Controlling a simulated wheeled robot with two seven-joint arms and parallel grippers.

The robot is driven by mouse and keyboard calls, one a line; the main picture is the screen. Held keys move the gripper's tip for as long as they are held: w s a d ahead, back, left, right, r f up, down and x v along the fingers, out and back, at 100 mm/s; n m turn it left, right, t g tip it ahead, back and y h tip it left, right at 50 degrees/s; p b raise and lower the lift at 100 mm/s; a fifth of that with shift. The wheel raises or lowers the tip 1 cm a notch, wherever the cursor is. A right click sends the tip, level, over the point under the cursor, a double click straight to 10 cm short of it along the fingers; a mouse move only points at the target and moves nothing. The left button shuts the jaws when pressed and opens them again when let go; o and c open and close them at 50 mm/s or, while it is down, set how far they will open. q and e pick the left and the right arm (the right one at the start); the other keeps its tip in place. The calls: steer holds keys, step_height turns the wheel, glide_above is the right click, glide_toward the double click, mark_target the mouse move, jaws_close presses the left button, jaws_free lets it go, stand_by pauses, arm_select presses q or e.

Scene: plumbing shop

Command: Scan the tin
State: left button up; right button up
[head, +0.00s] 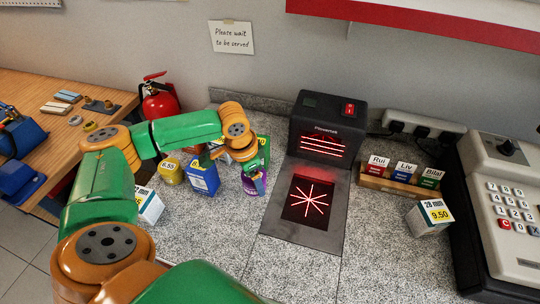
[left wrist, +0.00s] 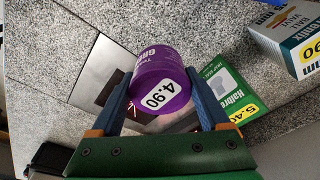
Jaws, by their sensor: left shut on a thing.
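My left gripper (head: 249,172) reaches down over the counter, left of the scanner. It is shut on a purple tin (head: 257,186). In the left wrist view the purple tin (left wrist: 165,72) sits between the two blue fingers of the gripper (left wrist: 158,84), with a white 4.90 label facing the camera. Whether the tin touches the counter I cannot tell. The black scanner (head: 329,112) has red lines lit on its upright window and a red star pattern on its flat plate (head: 332,237). My right gripper is not in view.
Right of the scanner stand a card rack (head: 396,186), a 28 mm box (head: 432,217) and a till (head: 500,190). The counter front is clear.

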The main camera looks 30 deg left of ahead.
arm_select(q)
steer(key=w+d+f+b, duration=0.2)
steer(key=d+b, duration=0.1)
steer(key=w+d+f+b, duration=0.1)
steer(key=shift+d, duration=0.3)
steer(key=w+d+b, duration=0.1)
steer(key=d, duration=0.2)
steer(key=w+d+b, duration=0.1)
steer(key=d+b, duration=0.2)
steer(key=d, duration=0.2)
steer(key=shift+w+d+f, duration=0.1)
steer(key=shift+w+d, duration=0.25)
steer(key=shift+w, duration=0.05)
steer(key=d, duration=0.1)
steer(key=d+p, duration=0.1)
steer(key=w+d+r, duration=0.1)
steer(key=shift+d+r+p, duration=0.1)
steer(key=shift+d+p, duration=0.25)
steer(key=shift+d, duration=0.05)
steer(key=d, duration=0.2)
steer(key=w+d, duration=0.1)
steer(key=d, duration=0.2)
steer(key=w+d, duration=0.1)
steer(key=d, duration=0.2)
steer(key=shift+w, duration=0.2)
